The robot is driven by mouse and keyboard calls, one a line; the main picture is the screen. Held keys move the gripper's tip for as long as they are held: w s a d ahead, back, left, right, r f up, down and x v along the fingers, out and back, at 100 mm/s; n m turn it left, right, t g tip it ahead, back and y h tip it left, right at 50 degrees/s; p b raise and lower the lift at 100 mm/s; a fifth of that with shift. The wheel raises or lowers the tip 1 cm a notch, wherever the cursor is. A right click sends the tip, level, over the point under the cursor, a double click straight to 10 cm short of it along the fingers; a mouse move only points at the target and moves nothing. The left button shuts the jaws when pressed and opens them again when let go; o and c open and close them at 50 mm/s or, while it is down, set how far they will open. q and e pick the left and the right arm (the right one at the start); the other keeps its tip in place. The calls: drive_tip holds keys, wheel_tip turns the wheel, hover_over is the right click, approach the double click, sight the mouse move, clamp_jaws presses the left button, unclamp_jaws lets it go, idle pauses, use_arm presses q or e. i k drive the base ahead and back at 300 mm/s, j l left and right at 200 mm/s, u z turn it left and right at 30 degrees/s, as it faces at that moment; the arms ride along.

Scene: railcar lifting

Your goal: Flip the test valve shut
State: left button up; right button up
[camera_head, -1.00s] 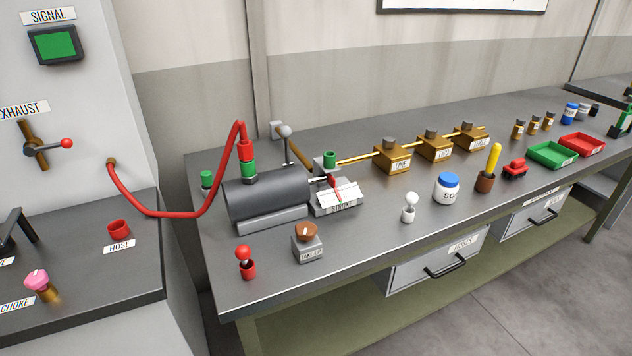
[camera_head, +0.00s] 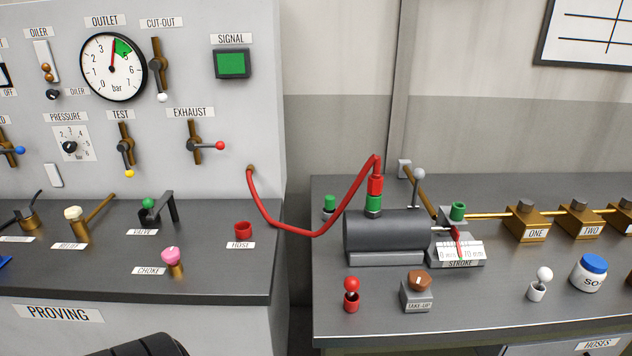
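The test valve (camera_head: 125,146) is on the upright panel at the left, under the TEST label. Its brass body stands upright, and its lever with a yellow knob (camera_head: 129,173) hangs down, roughly in line with the body. Nothing touches it. Neither of my grippers is in view. A black ribbed part, likely of my own arm, shows at the bottom edge.
Beside it are the pressure dial (camera_head: 70,147), the exhaust valve (camera_head: 195,144) with its red-knobbed lever pointing right, and the cut-out valve (camera_head: 157,68) above. The outlet gauge (camera_head: 113,67) needle points up near 3. A red hose (camera_head: 313,234) runs right to the grey cylinder (camera_head: 388,236).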

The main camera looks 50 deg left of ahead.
sight(121, 147)
drive_tip(key=u, duration=2.65)
drive_tip(key=i+j, duration=0.3)
drive_tip(key=j, duration=0.15)
drive_tip(key=i+j, duration=0.25)
drive_tip(key=j, duration=0.2)
drive_tip(key=i+j, duration=0.3)
drive_tip(key=j, duration=0.15)
drive_tip(key=i+j, duration=0.25)
drive_tip(key=j, duration=0.2)
drive_tip(key=i+j, duration=0.3)
drive_tip(key=j, duration=0.15)
drive_tip(key=j+u, duration=0.05)
